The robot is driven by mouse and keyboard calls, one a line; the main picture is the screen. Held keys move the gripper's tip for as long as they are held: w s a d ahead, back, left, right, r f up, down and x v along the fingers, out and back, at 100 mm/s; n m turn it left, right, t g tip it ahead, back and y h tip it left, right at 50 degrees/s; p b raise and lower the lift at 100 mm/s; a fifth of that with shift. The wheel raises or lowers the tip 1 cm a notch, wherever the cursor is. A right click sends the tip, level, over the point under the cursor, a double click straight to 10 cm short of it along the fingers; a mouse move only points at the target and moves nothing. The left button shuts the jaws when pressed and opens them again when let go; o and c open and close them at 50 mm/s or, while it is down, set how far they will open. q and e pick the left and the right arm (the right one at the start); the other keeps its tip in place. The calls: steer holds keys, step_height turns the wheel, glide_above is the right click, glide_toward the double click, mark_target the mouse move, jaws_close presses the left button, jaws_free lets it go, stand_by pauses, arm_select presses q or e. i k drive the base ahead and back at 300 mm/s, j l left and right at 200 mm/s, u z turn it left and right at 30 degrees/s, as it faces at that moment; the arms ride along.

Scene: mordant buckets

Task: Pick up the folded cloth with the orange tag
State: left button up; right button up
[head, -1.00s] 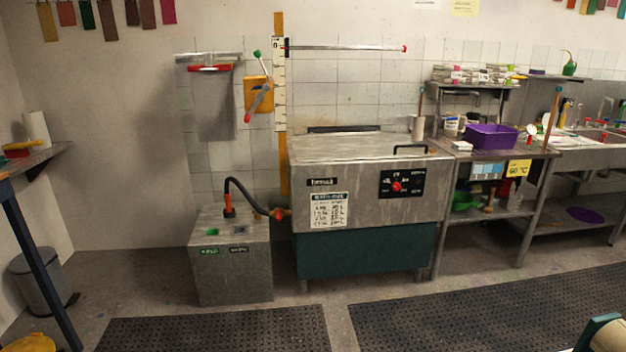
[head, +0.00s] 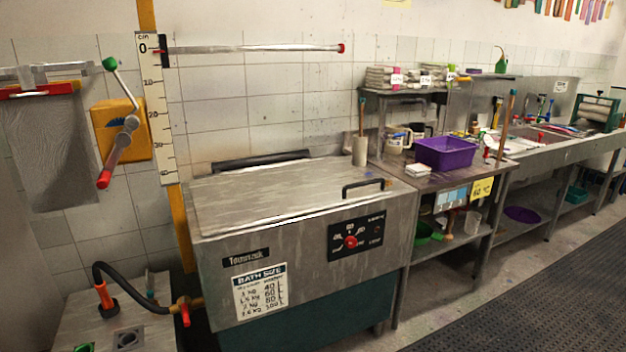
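Several folded whitish cloths (head: 380,79) lie in stacks on a small raised shelf (head: 388,96) above the metal side table, right of the large steel bath. Their tags are small: one stack shows a pink edge, the middle one a white label, and the right one (head: 440,74) a yellowish mark. I cannot make out which cloth has an orange tag. Neither of my grippers shows in the head view.
The steel bath (head: 300,240) with a closed lid stands in front. A purple tub (head: 446,152), a white jug (head: 397,139) and a small white stack (head: 418,170) stand on the side table (head: 400,172). Dark matting (head: 540,300) covers open floor at the right.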

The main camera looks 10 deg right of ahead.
mark_target(419, 170)
steer(key=i+l+z, duration=0.25)
steer(key=i+z, duration=0.15)
steer(key=i+l+z, duration=0.1)
steer(key=i+z, duration=0.3)
steer(key=i, duration=0.15)
steer(key=i+z, duration=0.45)
steer(key=i+j+z, duration=0.4)
steer(key=i, duration=0.15)
steer(key=l, duration=0.1)
